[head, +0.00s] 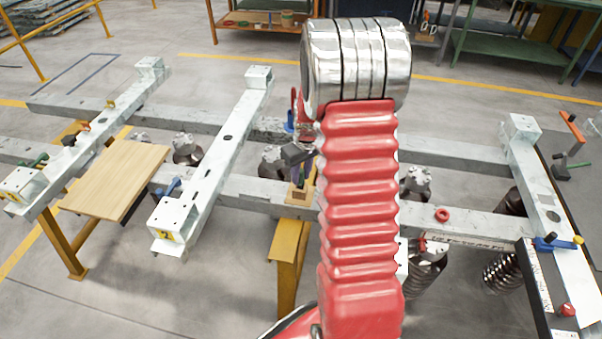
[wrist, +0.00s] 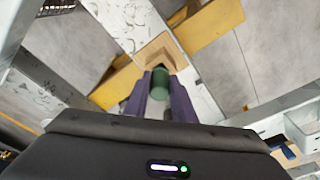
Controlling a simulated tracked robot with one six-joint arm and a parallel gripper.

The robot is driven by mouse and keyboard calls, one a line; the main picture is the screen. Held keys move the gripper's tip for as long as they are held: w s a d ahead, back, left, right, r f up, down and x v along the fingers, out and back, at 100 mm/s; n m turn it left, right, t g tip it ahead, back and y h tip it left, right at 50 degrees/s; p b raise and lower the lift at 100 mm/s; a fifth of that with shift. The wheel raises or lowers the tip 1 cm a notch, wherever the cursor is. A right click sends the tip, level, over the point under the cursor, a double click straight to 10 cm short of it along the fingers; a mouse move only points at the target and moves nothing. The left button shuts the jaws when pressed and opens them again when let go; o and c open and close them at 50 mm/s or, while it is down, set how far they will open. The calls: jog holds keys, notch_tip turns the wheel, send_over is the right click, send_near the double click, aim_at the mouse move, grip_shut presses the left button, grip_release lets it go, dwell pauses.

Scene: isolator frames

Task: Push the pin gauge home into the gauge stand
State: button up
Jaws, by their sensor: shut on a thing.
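The pin gauge is a dark green cylinder (wrist: 160,84) in the wrist view, standing between the two purple fingers of my gripper (wrist: 161,92). The fingers are shut on it. The gauge stand is a small tan wooden block (wrist: 153,52) just beyond the pin. It also shows in the head view (head: 299,195), on the pale beam. There my gripper (head: 301,178) is right above the block, partly behind my red arm. The pin's lower end and the hole are hidden, so I cannot tell how deep the pin sits.
A yellow support (head: 289,246) stands below the beam by the stand. A wooden board (head: 117,180) lies across the frame at left. A red ring (head: 442,214) lies on the beam at right, and a blue-handled tool (head: 553,243) lies farther right.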

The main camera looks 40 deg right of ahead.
jog(key=shift+f, duration=0.95)
jog(key=o, duration=1.1)
notch_tip(320, 180, up, 14)
jog(key=s, duration=0.2)
jog(key=shift+f, duration=0.25)
jog(key=shift+a+m, duration=0.1)
jog(key=shift+m, duration=0.2)
dwell(0.6)
